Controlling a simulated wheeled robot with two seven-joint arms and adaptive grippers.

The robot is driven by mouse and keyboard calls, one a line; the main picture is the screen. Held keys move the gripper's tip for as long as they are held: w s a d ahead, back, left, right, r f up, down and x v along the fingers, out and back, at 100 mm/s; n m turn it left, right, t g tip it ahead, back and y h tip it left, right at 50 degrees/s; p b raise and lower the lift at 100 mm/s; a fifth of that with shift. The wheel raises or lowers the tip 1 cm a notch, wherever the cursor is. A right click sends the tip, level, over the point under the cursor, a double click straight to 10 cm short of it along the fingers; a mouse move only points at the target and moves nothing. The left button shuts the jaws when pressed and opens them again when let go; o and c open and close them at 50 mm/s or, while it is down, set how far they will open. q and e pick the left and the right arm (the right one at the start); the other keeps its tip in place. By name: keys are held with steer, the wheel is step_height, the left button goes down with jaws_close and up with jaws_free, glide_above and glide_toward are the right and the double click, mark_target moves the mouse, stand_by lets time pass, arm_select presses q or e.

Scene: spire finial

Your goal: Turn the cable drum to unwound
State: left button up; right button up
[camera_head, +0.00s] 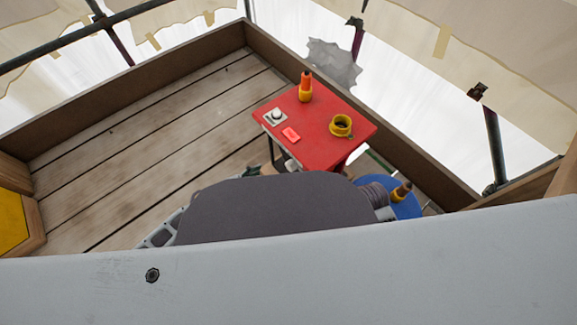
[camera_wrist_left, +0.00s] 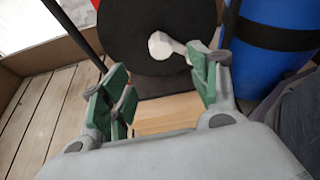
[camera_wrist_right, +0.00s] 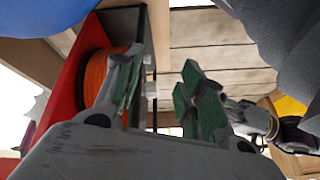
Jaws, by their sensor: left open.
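The cable drum shows its black round face (camera_wrist_left: 150,25) in the left wrist view, with a pale knob (camera_wrist_left: 160,45) low on it. In the right wrist view the drum's orange winding (camera_wrist_right: 94,75) shows side-on beside a red panel. My left gripper (camera_wrist_left: 158,68) is open, its green-padded fingers apart in front of the drum face. The knob appears between the fingertips; I cannot tell whether they touch it. My right gripper (camera_wrist_right: 163,75) is open beside the drum, with nothing visible held. In the head view my dark arm hides most of the drum.
A red tabletop (camera_head: 347,112) carries an orange-and-yellow bottle-like object (camera_head: 306,88), a white knob on a plate (camera_head: 276,116), a small red block (camera_head: 291,134) and a yellow cup (camera_head: 341,126). A blue barrel (camera_wrist_left: 262,60) stands beside the drum. The plank floor (camera_head: 130,140) at left is clear.

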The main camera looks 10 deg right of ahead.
mark_target(288, 167)
arm_select(q)
steer(key=b+x, duration=0.1)
steer(key=x, duration=0.7)
steer(key=shift+f, duration=0.1)
steer(key=shift+b+x, duration=0.4)
steer(key=shift+x, duration=0.5)
steer(key=shift+b+x, duration=0.45)
steer(key=shift+x, duration=1.25)
arm_select(e)
step_height(288, 167, down, 6)
steer(key=a, duration=0.1)
steer(key=shift+a+t+y, duration=0.2)
steer(key=shift+t+y, duration=0.1)
steer(key=shift+t, duration=0.1)
steer(key=shift+w, duration=0.15)
arm_select(q)
steer(key=c, duration=0.5)
jaws_close()
arm_select(e)
steer(key=shift+w+r, duration=0.1)
steer(key=shift+r, duration=0.15)
